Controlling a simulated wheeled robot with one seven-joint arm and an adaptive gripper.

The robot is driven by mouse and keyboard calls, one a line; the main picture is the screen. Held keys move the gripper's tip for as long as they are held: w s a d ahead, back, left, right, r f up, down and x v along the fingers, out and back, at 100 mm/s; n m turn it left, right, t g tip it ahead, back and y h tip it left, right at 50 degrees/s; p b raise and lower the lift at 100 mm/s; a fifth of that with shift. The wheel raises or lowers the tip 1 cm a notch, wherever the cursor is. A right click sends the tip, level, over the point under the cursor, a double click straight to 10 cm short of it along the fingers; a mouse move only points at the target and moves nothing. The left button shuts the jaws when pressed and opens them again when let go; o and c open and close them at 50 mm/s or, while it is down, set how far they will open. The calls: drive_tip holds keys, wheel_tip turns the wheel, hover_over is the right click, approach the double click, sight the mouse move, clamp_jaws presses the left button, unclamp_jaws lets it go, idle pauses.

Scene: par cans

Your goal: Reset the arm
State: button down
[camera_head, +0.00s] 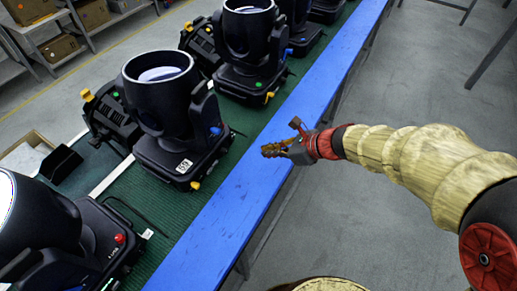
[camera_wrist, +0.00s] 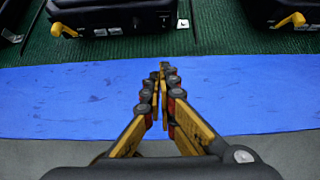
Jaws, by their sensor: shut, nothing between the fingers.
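My gripper (camera_head: 272,150) is at the end of my arm, which reaches in from the right in the head view. It hangs over the blue edge strip (camera_head: 234,196) of the workbench. In the wrist view my gripper (camera_wrist: 163,68) has its fingers together at the tips, with nothing between them. The blue strip (camera_wrist: 60,98) lies below the fingers, and the gripper touches none of the lamps.
Another lamp (camera_head: 45,235) is at lower left. An open carton (camera_head: 22,150) lies behind. Shelves with boxes (camera_head: 60,48) stand at upper left.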

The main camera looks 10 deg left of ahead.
drive_tip(key=shift+s+d+r, duration=0.2)
drive_tip(key=shift+d+r, duration=0.05)
drive_tip(key=shift+d, duration=0.15)
